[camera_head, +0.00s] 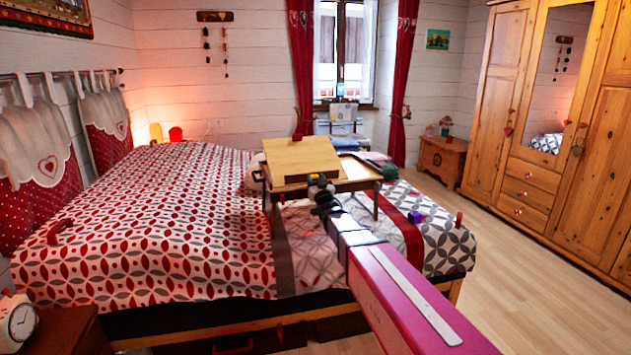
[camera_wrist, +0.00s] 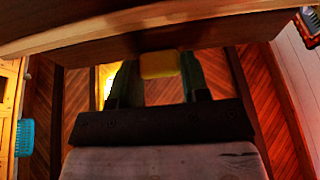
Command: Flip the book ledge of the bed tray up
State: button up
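The wooden bed tray (camera_head: 362,172) stands on its legs on the bed. Its light wood book ledge panel (camera_head: 300,156) slants up at the back, with a darker strip along its lower front edge. My gripper (camera_head: 318,181) is at the tray's near side, by that lower edge; contact cannot be told. In the wrist view, a brown wooden board (camera_wrist: 160,42) crosses the top. My gripper's two dark fingers (camera_wrist: 158,68) are apart below it, with a small yellow block between them. What the block belongs to is unclear.
The patterned bed (camera_head: 170,230) spreads under and left of the tray. A purple object (camera_head: 415,217) and a red one (camera_head: 458,219) lie to the tray's right. A wardrobe (camera_head: 560,110) lines the right wall, with open floor (camera_head: 520,270) before it.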

jog(key=shift+f, duration=0.1)
jog(key=shift+s+f+t+y, duration=0.1)
jog(key=shift+f+t+y, duration=0.15)
jog(key=shift+t, duration=0.45)
jog(key=shift+s+f+t+y, duration=0.1)
jog(key=shift+f+t+y, duration=0.15)
jog(key=shift+t, duration=0.45)
jog(key=o, duration=0.9)
jog(key=shift+d, duration=0.1)
